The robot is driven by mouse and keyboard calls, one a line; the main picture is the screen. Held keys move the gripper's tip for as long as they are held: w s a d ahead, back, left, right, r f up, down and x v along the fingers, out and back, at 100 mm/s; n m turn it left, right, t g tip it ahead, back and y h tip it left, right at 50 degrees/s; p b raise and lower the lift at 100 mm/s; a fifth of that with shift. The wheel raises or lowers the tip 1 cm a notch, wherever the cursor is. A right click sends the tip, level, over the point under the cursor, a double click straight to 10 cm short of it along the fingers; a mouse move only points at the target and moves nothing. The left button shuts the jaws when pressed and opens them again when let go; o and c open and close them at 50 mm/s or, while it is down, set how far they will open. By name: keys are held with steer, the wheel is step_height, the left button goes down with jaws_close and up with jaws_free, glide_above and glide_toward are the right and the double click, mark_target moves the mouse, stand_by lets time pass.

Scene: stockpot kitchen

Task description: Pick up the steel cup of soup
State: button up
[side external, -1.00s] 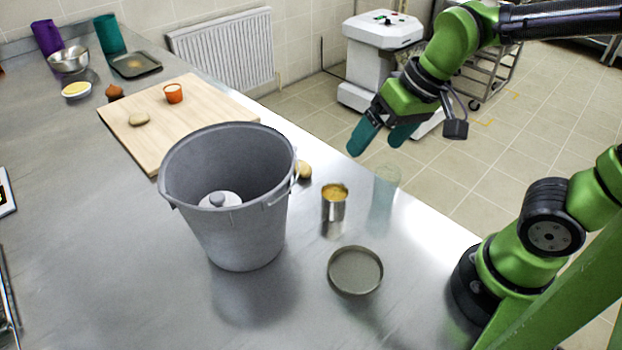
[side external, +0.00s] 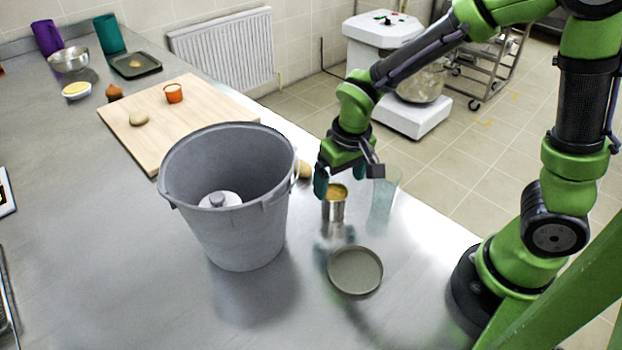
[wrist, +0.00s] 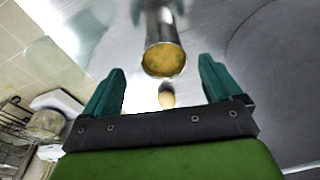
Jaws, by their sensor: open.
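The steel cup of soup (side external: 334,206) stands upright on the steel counter, right of the grey stockpot, with yellow-orange soup at its top. My gripper (side external: 338,182) is open and empty, just above and behind the cup in the side view. In the wrist view the cup (wrist: 163,50) lies ahead of the open teal fingers (wrist: 160,90), roughly centred between them and slightly beyond their tips. The gripper hides part of the cup's back rim in the side view.
The large grey stockpot (side external: 240,225) stands close to the left of the cup. A clear glass (side external: 383,195) stands close on its right. A round shallow dish (side external: 355,270) lies in front. A potato-like item (side external: 304,170) sits behind; it also shows in the wrist view (wrist: 167,97).

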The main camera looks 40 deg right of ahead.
mark_target(333, 197)
steer(key=f, duration=0.3)
steer(key=w+f, duration=0.1)
steer(key=f, duration=0.2)
steer(key=shift+w+a+f, duration=0.15)
steer(key=shift+f, duration=0.05)
steer(key=c, duration=1.2)
steer(key=shift+r, duration=0.1)
steer(key=shift+c, duration=0.2)
